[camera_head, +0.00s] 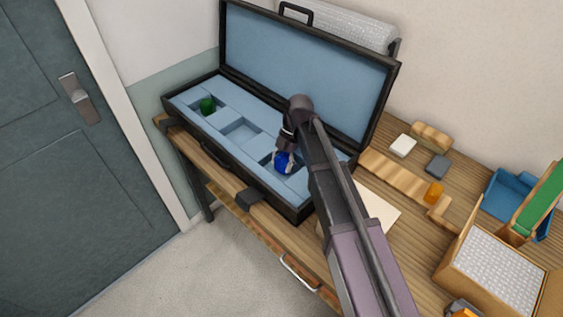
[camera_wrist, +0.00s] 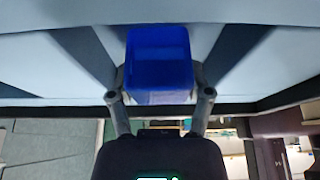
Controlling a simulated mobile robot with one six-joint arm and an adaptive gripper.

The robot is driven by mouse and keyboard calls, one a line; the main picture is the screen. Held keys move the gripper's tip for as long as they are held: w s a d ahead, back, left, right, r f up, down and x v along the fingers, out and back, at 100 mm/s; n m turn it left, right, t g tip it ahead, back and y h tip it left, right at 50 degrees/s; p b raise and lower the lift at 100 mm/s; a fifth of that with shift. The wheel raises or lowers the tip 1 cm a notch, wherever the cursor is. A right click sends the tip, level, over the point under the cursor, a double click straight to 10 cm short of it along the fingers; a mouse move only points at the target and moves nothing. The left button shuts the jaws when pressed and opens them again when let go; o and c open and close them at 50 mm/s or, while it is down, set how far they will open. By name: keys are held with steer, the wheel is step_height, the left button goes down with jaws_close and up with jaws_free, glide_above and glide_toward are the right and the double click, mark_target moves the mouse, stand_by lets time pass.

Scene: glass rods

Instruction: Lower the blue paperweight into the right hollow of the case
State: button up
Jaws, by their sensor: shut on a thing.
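The black case (camera_head: 212,152) lies open on a wooden bench, with a light blue lining and its lid raised behind. The blue paperweight (camera_head: 283,163) is at the right hollow (camera_head: 266,160), and I cannot tell how deep it sits. It fills the space between the fingers in the wrist view (camera_wrist: 160,65). My gripper (camera_head: 284,155) points down over the right part of the case and is shut on the paperweight. The middle hollow (camera_head: 241,131) is empty. A green paperweight (camera_head: 207,105) sits in the left hollow. My arm hides the right end of the case.
Right of the case are a wooden rack (camera_head: 397,173), an orange piece (camera_head: 434,192), a white block (camera_head: 403,146), a grey block (camera_head: 438,165) and a blue tray (camera_head: 508,192). A box with bubble wrap (camera_head: 492,268) stands front right. The raised lid (camera_head: 300,75) closes off the back.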

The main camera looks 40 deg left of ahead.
mark_target(282, 159)
steer(key=shift+f+b, duration=0.45)
stand_by(0.4)
steer(key=o, duration=1.3)
steer(key=shift+o, duration=0.2)
steer(key=shift+r, duration=0.15)
step_height(282, 159, up, 16)
steer(key=p, duration=1.6)
steer(key=shift+r+p, duration=0.25)
steer(key=shift+p, duration=0.15)
